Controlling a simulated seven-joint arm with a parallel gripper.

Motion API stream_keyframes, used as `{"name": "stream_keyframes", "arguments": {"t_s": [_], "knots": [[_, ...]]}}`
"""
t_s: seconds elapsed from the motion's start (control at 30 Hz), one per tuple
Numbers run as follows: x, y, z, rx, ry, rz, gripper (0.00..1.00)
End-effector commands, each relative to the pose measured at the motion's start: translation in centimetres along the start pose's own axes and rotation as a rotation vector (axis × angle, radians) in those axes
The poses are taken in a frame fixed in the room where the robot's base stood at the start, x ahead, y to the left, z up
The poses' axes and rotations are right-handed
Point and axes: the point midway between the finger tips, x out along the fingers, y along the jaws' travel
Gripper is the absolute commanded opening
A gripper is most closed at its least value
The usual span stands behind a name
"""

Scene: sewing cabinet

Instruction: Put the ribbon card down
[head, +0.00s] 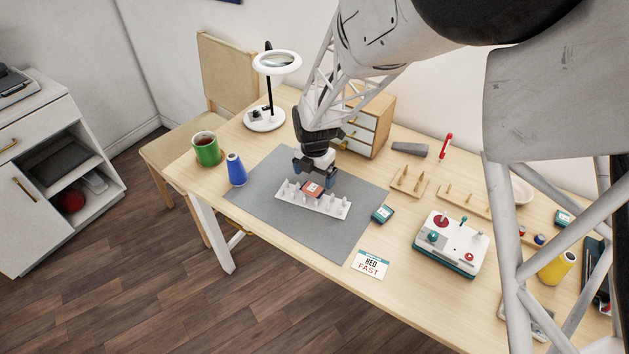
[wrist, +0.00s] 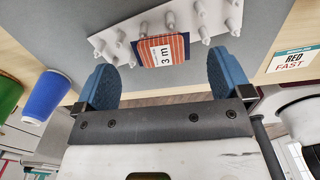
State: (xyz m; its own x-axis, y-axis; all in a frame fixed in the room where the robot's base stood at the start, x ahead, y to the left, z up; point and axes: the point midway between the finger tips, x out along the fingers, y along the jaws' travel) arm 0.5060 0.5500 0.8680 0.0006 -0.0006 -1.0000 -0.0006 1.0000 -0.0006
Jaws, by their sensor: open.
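The ribbon card (head: 312,187), orange-red with a label reading "3 m" in the wrist view (wrist: 163,50), is at the white peg rack (head: 330,206), among its pegs. The rack (wrist: 112,37) lies on the grey mat (head: 345,232). My gripper (head: 313,172) is just above and behind the card. In the wrist view its two blue fingers (wrist: 165,78) are spread wide, one to each side of the card, with clear gaps. Nothing is held. How the card's underside rests on the rack is hidden.
A small drawer cabinet (head: 368,125) stands behind. The mat's front is clear.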

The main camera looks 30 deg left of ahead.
Motion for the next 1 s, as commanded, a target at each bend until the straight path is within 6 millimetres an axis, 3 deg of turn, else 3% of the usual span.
{"name": "stream_keyframes", "arguments": {"t_s": [0.3, 0.5, 1.0], "knots": [[-5.2, 0.0, 0.0, 0.000, -0.001, 0.001, 0.96], [-7.5, 0.0, 0.0, 0.000, 0.000, 0.000, 0.96], [-8.4, 0.0, 0.0, 0.000, 0.000, -0.001, 0.96]]}}
